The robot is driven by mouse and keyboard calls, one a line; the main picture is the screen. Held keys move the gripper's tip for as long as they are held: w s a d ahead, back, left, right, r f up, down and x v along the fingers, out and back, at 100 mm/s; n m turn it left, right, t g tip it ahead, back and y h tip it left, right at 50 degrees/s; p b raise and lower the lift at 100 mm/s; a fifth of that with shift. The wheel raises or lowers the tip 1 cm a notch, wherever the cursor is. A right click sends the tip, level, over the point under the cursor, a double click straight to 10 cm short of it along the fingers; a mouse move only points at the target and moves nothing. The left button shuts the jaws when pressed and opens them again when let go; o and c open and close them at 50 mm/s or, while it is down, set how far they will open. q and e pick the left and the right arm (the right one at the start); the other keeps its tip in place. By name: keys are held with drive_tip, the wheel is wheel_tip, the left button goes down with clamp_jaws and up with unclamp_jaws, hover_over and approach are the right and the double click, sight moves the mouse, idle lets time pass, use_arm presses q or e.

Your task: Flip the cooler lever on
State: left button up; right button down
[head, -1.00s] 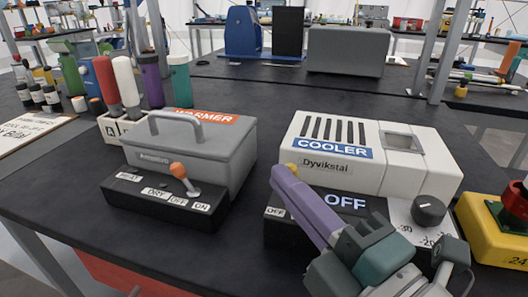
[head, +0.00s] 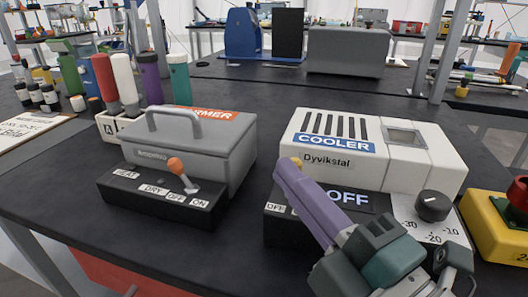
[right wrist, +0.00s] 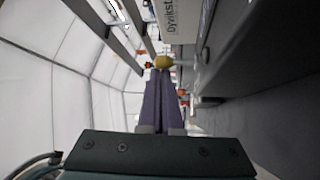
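The white cooler (head: 375,150) stands on the right of the table, with a black control panel in front. Its display (head: 348,197) reads OFF. The cooler lever's yellow knob (head: 297,161) shows just behind my right fingertips; the lever's stem is hidden in the head view. My right gripper (head: 285,168) has long purple fingers lying over the panel, covering part of its labels. In the right wrist view the fingers are together, and the yellow knob (right wrist: 162,62) is at their tips. I cannot tell if they touch it. My left gripper is not in view.
A grey warmer (head: 190,150) with an orange-tipped lever (head: 177,166) stands to the left. A black dial (head: 432,206) is right of the display. A yellow box with a red button (head: 500,225) is at the right edge. Bare table lies between the warmer and cooler.

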drive_tip(key=shift+d+f+m+t+b, duration=0.2)
drive_tip(key=shift+m+t+b, duration=0.2)
drive_tip(key=shift+t+b, duration=0.15)
idle(0.4)
drive_tip(key=shift+s+d+m+t+b, duration=0.1)
drive_tip(key=shift+d+m+t+b, duration=0.15)
drive_tip(key=shift+m+t+b, duration=0.35)
idle(0.6)
idle(0.4)
drive_tip(key=shift+d+b, duration=0.15)
drive_tip(key=shift+b, duration=0.2)
idle(0.7)
idle(1.0)
idle(0.7)
